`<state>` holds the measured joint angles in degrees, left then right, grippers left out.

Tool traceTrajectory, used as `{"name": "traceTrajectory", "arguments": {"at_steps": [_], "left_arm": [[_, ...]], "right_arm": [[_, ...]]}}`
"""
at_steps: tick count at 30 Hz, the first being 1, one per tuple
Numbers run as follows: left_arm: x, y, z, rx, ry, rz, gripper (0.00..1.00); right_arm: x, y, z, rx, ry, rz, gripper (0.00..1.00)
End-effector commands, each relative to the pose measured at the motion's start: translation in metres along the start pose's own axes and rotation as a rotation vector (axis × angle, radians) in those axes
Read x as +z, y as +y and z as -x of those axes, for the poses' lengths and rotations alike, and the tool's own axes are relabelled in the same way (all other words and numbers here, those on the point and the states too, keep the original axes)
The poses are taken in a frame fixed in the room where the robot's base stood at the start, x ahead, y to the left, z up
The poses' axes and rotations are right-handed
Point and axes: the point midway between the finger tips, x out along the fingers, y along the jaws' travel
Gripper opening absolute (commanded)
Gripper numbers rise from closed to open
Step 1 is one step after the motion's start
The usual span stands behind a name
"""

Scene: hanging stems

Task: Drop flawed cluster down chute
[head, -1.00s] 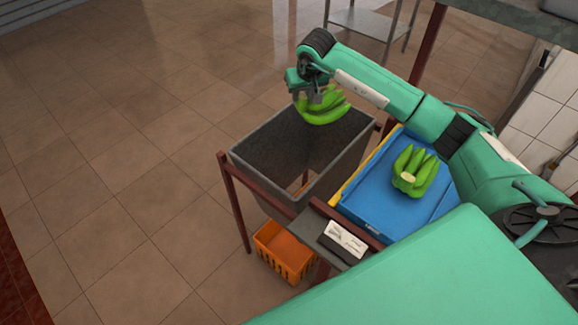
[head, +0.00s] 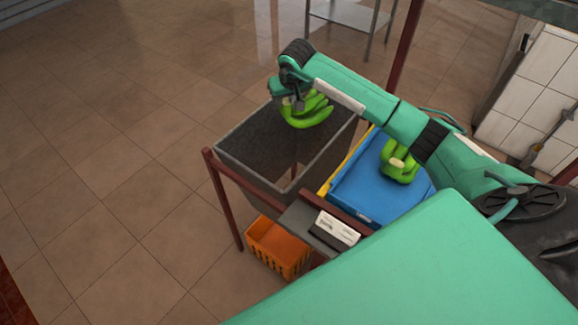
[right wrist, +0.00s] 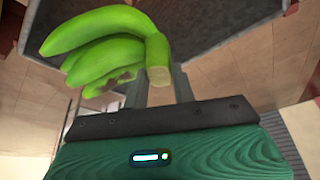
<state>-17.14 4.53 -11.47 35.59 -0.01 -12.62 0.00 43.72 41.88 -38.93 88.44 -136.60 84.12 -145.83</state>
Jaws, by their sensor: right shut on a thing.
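A green banana cluster (head: 309,110) hangs from my right gripper (head: 294,101), over the mouth of the grey chute (head: 236,163). In the right wrist view the cluster (right wrist: 95,42) shows its cut stem end between the fingers of my right gripper (right wrist: 166,88). A brownish patch shows on its lower fingers. The gripper is shut on the stem end. The chute is an open, tapering hopper in a dark red frame. My left gripper is not in view.
Another green cluster (head: 398,165) lies in the blue tray (head: 358,195) right of the chute, partly behind my arm. An orange crate (head: 277,248) stands on the floor below. A white label box (head: 337,227) sits on the frame's front. Floor at left is clear.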

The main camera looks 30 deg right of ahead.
Motion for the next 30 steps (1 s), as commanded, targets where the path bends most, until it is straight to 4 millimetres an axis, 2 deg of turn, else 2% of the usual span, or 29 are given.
{"name": "traceTrajectory", "arguments": {"at_steps": [3, 4, 7, 8, 16, 20, 23, 30], "left_arm": [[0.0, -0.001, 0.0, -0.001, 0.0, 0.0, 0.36], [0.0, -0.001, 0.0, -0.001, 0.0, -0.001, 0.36], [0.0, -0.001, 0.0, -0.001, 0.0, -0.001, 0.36], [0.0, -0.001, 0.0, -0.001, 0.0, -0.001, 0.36], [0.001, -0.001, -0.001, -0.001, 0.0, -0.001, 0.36], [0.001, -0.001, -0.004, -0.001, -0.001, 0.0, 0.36], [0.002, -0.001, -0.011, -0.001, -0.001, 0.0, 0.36], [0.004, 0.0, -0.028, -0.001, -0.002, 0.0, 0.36]], "right_arm": [[-0.002, 0.0, 0.002, -0.001, 0.004, 0.0, 0.0], [-0.002, 0.0, 0.002, -0.001, 0.004, 0.0, 0.3], [-0.001, 0.0, 0.002, -0.001, 0.003, 0.0, 0.5], [-0.001, 0.0, 0.002, -0.001, 0.003, 0.0, 0.52], [0.001, 0.0, -0.001, 0.0, -0.003, 0.0, 0.52], [0.0, 0.0, 0.008, -0.001, 0.0, 0.001, 0.52], [0.0, 0.001, 0.024, 0.0, 0.004, 0.002, 0.52], [0.0, 0.001, 0.08, 0.001, 0.006, 0.002, 0.52]]}}
